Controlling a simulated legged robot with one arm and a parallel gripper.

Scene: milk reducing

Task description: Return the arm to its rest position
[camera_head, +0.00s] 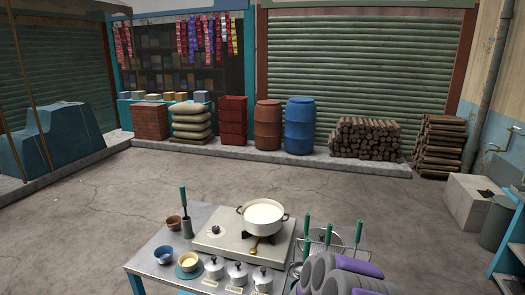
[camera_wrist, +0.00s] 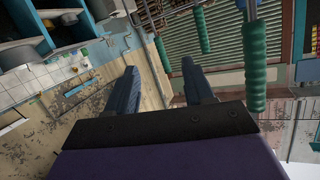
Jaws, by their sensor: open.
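My folded arm (camera_head: 345,275), grey and purple, is at the bottom right of the head view, low beside the cart. My gripper (camera_wrist: 160,66) shows in the wrist view with its two dark fingers apart and nothing between them. I cannot make out the fingers in the head view. A white pot (camera_head: 263,218) of pale milk stands on the stove (camera_head: 218,242), left of my arm. Green-handled utensils hang close to my arm; one green handle (camera_wrist: 254,55) shows large to the right of the fingers in the wrist view.
Barrels (camera_head: 299,125) and log piles line the far wall. The floor between is clear.

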